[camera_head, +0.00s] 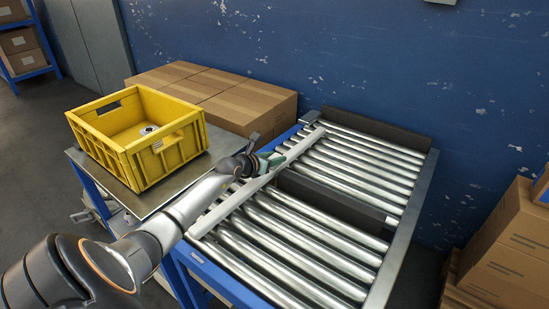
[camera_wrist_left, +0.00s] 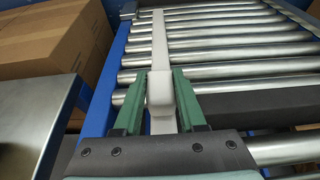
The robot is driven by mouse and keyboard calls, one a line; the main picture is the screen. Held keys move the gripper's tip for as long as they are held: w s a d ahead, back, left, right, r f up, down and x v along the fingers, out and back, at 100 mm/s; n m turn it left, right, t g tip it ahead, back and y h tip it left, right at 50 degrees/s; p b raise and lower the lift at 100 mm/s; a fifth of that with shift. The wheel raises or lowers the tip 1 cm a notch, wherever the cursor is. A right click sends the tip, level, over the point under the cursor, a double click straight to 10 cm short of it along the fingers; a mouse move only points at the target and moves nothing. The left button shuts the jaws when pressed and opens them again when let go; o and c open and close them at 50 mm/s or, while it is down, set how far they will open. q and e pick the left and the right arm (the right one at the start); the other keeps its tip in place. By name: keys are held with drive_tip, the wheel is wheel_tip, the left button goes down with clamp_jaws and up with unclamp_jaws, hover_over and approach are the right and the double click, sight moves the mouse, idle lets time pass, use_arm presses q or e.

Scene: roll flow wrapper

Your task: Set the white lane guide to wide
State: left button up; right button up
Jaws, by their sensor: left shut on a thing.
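The white lane guide (camera_head: 303,145) is a long pale bar lying across the rollers near the conveyor's left side. In the left wrist view the white guide (camera_wrist_left: 160,48) runs away from me, with a raised white block (camera_wrist_left: 160,88) at its near part. My left gripper (camera_head: 271,161) is at the middle of the guide. In the left wrist view its green fingers (camera_wrist_left: 160,100) stand on both sides of the block, shut on it. The fingers hide part of the guide. My right gripper is in neither view.
The roller conveyor (camera_head: 300,235) has a dark gap between two roller sections. A yellow crate (camera_head: 150,165) stands on a metal-topped table at left. Cardboard boxes (camera_head: 225,90) sit behind it, and more boxes (camera_head: 505,245) stand at right. The rollers right of the guide are clear.

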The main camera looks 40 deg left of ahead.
use_arm(q)
clamp_jaws()
idle(0.8)
